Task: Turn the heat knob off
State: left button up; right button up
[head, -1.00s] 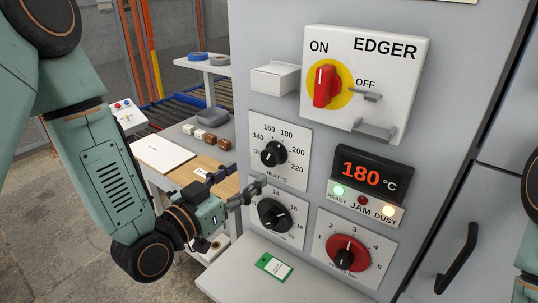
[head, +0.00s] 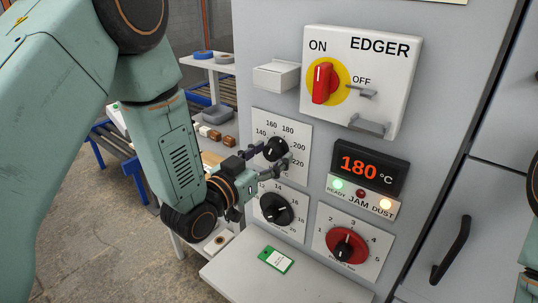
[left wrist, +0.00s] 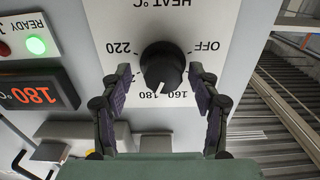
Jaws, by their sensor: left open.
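The black heat knob (head: 276,147) sits on a white dial plate marked from OFF through 140 to 220. In the left wrist view, which shows the plate upside down, the heat knob (left wrist: 162,66) has its white pointer between 160 and 180. My left gripper (head: 270,160) is open at the plate. In the left wrist view its fingertips (left wrist: 160,76) stand on either side of the knob, with small gaps. I cannot tell how deep they reach along it. The OFF mark (left wrist: 207,47) shows at the right there. My right gripper is out of view.
Below are a black knob (head: 277,208) and a red-backed knob (head: 346,246). The red EDGER switch (head: 324,82) points to ON. The display (head: 360,166) reads 180 °C; the READY lamp (head: 338,183) is green. A green tag (head: 275,260) lies on the ledge below.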

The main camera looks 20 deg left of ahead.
pick_arm(q)
jog(key=shift+w+a+f, duration=0.1)
jog(key=shift+a, duration=0.05)
jog(key=shift+w+a+f, duration=0.1)
jog(key=shift+w+f, duration=0.05)
jog(key=shift+w, duration=0.15)
jog(key=c, duration=0.3)
jog(key=shift+s+d, duration=0.25)
jog(key=c, duration=0.4)
jog(key=shift+a, duration=0.15)
jog(key=c, duration=0.5)
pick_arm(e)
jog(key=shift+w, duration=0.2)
